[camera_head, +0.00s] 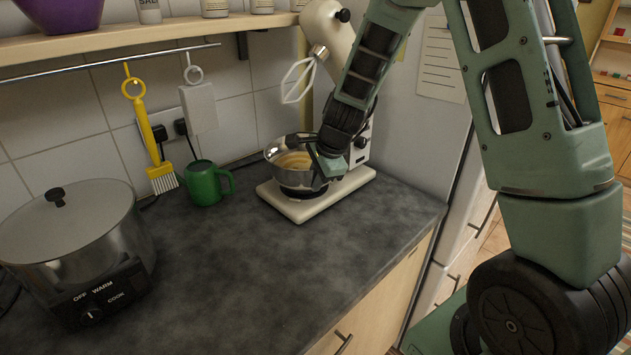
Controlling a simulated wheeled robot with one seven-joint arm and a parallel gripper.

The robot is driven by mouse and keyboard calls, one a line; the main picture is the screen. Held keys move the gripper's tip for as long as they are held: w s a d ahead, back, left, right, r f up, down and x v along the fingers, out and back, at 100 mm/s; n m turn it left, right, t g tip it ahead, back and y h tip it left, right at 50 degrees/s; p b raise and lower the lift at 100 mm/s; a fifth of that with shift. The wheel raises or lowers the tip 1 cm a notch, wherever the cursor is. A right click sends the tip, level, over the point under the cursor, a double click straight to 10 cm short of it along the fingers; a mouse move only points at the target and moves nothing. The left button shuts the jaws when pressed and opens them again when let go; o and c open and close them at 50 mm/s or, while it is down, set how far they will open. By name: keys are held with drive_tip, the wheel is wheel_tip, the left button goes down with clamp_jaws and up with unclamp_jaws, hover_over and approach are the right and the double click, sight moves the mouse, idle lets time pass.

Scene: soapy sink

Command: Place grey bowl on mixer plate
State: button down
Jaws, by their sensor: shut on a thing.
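The grey metal bowl (283,170) is upright, with something yellowish inside it. It is at the mixer plate (312,208), the cream base of the stand mixer (325,28). A dark ring shows under the bowl; I cannot tell whether the bowl rests fully on the plate. The mixer head is tilted up, with its white beater (298,82) above the bowl. My gripper (318,165) is at the right side of the bowl and shut on its rim area. My wrist hides part of the mixer column and the bowl's right side.
A green mug (208,184) stands left of the mixer. A slow cooker (70,240) is at the far left. A yellow brush (150,140) and a white board (199,107) hang from the rail. The front middle of the dark counter (240,275) is clear.

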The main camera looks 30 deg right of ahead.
drive_tip(key=shift+f, duration=0.1)
drive_tip(key=shift+f, duration=0.15)
drive_tip(key=c, duration=1.3)
unclamp_jaws()
drive_tip(key=shift+c, duration=0.2)
